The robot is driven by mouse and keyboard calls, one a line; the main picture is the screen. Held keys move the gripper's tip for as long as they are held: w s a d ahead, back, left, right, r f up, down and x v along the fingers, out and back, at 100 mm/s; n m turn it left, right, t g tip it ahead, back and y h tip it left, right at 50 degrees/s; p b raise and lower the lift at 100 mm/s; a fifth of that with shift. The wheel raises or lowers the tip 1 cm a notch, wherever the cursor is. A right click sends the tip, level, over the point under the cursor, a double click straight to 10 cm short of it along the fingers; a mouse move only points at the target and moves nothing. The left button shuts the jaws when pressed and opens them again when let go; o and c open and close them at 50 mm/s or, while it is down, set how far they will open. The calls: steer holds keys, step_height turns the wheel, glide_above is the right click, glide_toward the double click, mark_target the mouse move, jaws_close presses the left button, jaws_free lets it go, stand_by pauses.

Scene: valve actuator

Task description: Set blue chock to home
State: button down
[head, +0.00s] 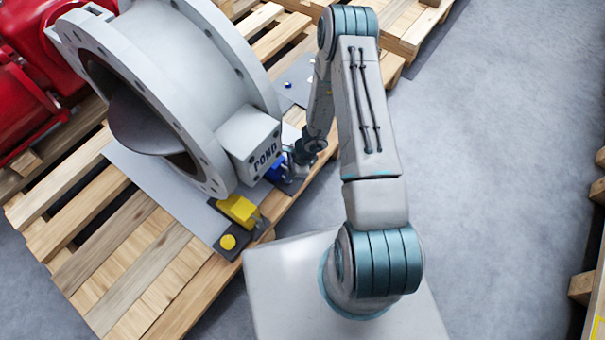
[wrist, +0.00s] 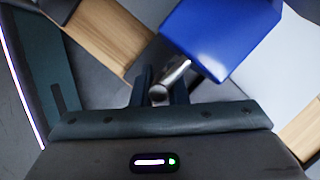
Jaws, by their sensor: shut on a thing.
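The blue chock (wrist: 222,38) fills the upper right of the wrist view, with a metal peg-like handle (wrist: 172,74) on its near side. My gripper (wrist: 160,92) is shut on that handle. In the head view the blue chock (head: 276,170) shows small beside the grey block marked POND, at the foot of the large grey valve body (head: 205,75). My gripper (head: 291,172) is at its right side there, partly hidden by my arm. I cannot tell whether the chock touches the surface below it.
The valve rests on a wooden pallet (head: 120,275) with a grey plate (head: 150,180). A red machine (head: 25,100) is at the left. Grey floor (head: 490,150) lies open at the right.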

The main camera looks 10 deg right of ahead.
steer(key=shift+w+a, duration=0.15)
steer(key=shift+w, duration=0.25)
steer(key=c, duration=1.7)
jaws_free()
steer(key=shift+a, duration=0.1)
steer(key=shift+r, duration=0.35)
steer(key=p+v, duration=0.3)
steer(key=v, duration=0.2)
steer(key=d, duration=0.4)
steer(key=s+d+p, duration=0.1)
steer(key=d, duration=0.7)
steer(key=shift+s+f+p, duration=0.15)
steer(key=shift+f+p, duration=0.2)
